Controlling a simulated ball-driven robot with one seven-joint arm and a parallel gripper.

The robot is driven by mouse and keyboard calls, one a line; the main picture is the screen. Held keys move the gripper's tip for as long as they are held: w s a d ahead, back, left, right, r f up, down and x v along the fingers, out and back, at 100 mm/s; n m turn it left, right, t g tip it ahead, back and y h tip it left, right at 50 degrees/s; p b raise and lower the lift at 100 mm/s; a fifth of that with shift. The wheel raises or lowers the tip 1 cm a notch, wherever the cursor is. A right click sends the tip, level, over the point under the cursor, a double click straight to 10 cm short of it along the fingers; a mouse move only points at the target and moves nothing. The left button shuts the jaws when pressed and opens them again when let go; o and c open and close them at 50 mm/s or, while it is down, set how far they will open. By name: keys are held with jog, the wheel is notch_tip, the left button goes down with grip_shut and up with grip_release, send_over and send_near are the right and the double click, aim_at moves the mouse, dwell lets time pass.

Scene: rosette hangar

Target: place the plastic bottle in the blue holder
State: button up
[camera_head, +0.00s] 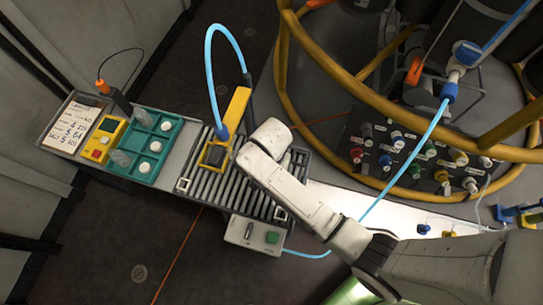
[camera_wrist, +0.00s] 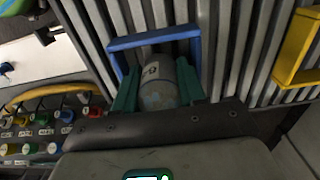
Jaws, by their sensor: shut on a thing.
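The blue holder (camera_wrist: 155,41) is a square frame over the grey roller slats. Its far bar runs just beyond the bottle, and its left side passes close by the left finger. My gripper body hides the near side of the holder, so I cannot tell how deep the bottle sits. In the head view my arm hides the gripper, bottle and holder.
A yellow holder (camera_wrist: 298,48) stands right of the blue one in the wrist view. In the head view, a teal tray (camera_head: 133,143) with clear bottles is left of the roller conveyor (camera_head: 192,180). A control box (camera_head: 252,236) is in front, and a yellow railing (camera_head: 310,70) behind.

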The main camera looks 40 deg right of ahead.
jog(key=o, duration=0.7)
jog(key=shift+f, duration=0.1)
jog(key=shift+o, duration=0.2)
notch_tip(320, 180, up, 12)
jog(key=shift+r+p, duration=0.2)
jog(key=shift+p, duration=0.45)
jog(key=s+d+n, duration=0.4)
jog(key=s+n, duration=0.1)
jog(key=s, duration=0.3)
jog(key=s+d+n+t, duration=0.1)
jog(key=s+d+n, duration=0.2)
jog(key=s+n, duration=0.2)
jog(key=s, duration=0.3)
jog(key=shift+s+d+r, duration=0.25)
jog(key=shift+d, duration=0.15)
